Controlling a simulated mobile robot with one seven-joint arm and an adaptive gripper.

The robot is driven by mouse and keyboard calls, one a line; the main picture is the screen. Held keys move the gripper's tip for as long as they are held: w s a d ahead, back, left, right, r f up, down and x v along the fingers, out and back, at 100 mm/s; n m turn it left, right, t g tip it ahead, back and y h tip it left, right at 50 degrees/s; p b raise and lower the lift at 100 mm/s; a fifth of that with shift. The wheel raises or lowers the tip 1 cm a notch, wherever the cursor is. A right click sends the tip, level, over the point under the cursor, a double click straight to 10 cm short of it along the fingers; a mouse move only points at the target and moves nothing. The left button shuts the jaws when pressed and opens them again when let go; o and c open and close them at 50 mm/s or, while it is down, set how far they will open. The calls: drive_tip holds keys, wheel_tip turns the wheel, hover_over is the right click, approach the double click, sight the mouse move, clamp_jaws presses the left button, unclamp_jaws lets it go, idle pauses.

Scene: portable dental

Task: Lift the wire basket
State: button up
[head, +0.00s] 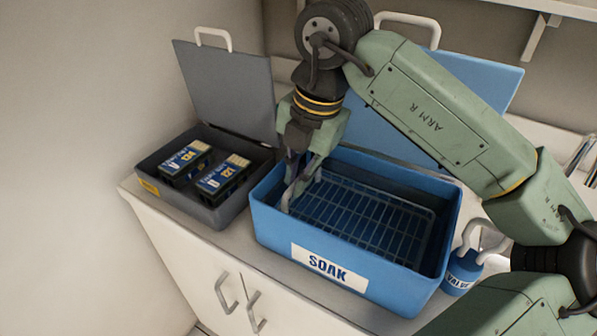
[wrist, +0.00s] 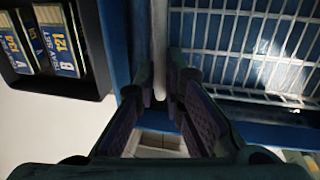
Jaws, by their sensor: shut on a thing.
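The wire basket (head: 360,215) is a pale wire grid inside the open blue SOAK bin (head: 330,268). It lies below the bin's rim and looks about level; I cannot tell whether it touches the floor of the bin. In the wrist view its grid (wrist: 250,40) fills the upper right. My gripper (head: 296,190) points down at the left end of the bin. Its fingers (wrist: 160,85) are shut on a pale upright bar (wrist: 159,45), which looks like the basket's handle, at the basket's left side. The fingers hide part of the handle.
A grey open case (head: 160,185) with two labelled boxes (head: 222,175) stands left of the bin. The blue lid (head: 470,90) stands raised behind it. A blue VALVE container (head: 462,272) stands at the right. Below are white cupboard doors (head: 200,265).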

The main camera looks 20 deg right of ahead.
clamp_jaws()
drive_tip(key=shift+r, duration=0.1)
wheel_tip(320, 180, up, 8)
drive_tip(key=p, duration=0.1)
drive_tip(key=shift+p, duration=0.35)
drive_tip(key=o, duration=0.6)
unclamp_jaws()
drive_tip(key=shift+s+d+r, duration=0.15)
drive_tip(key=shift+s+r, duration=0.05)
drive_tip(key=shift+r, duration=1)
drive_tip(key=shift+s+d+r, duration=0.15)
drive_tip(key=shift+s+r, duration=0.05)
drive_tip(key=shift+r, duration=0.95)
drive_tip(key=shift+s+d+r, duration=0.15)
drive_tip(key=shift+s+r, duration=0.05)
drive_tip(key=shift+r, duration=1)
